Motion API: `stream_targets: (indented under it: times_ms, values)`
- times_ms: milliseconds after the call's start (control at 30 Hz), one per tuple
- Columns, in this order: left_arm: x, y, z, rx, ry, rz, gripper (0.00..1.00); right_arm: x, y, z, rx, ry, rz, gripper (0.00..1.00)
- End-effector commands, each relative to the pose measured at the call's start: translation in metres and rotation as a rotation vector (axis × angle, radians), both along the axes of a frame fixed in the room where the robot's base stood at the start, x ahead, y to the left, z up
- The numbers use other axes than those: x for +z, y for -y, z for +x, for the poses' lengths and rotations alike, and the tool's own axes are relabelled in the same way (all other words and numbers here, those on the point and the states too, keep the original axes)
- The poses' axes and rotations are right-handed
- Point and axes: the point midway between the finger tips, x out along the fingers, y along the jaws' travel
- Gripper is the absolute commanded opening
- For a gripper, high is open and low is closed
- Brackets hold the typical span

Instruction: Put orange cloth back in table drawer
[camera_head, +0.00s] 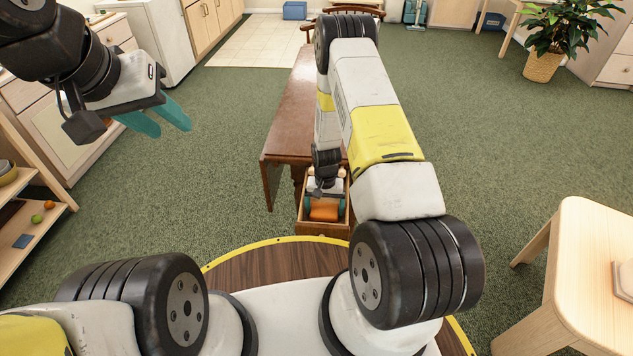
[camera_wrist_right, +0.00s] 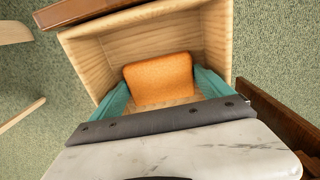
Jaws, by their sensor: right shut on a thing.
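The orange cloth (camera_head: 323,210) is in the open table drawer (camera_head: 323,229), and in the right wrist view the cloth (camera_wrist_right: 160,78) looks like a flat orange square. My right gripper (camera_head: 324,205) reaches down into the drawer. In the right wrist view its teal fingers (camera_wrist_right: 163,88) stand on both sides of the cloth and are shut on it. The pale wooden drawer walls (camera_wrist_right: 85,62) surround cloth and fingers. The brown wooden table (camera_head: 288,118) is partly hidden by my right arm. My left gripper (camera_head: 170,129) is raised at the upper left, open and empty.
A pale wooden stool or small table (camera_head: 600,235) stands at the right. A wooden shelf (camera_head: 35,215) with small items is at the left edge. A potted plant (camera_head: 545,62) is at the back right. The green carpet on both sides of the table is clear.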

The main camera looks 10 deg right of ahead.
Motion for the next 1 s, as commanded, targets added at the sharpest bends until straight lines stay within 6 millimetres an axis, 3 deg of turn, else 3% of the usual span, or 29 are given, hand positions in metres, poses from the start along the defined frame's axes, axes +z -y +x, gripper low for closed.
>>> stream_targets:
  times_ms: [133,167,200,567,1000]
  values:
    - [0.0,0.0,0.0,0.0,0.0,0.0,0.36,-0.002,0.0,0.0,0.0,-0.001,0.0,0.52]
    - [0.0,0.0,0.0,0.0,0.0,0.0,0.36,-0.003,0.0,0.0,0.0,-0.001,0.0,0.92]
    - [0.0,0.0,0.0,0.0,0.0,0.0,0.36,-0.002,0.0,0.0,0.0,0.0,0.0,1.0]
    - [0.0,0.0,0.0,0.0,0.0,0.0,0.36,0.006,0.0,0.0,0.0,0.001,0.0,1.0]
    - [0.0,0.0,0.0,0.0,0.0,0.0,0.36,0.094,0.0,0.0,0.0,0.002,0.0,1.0]
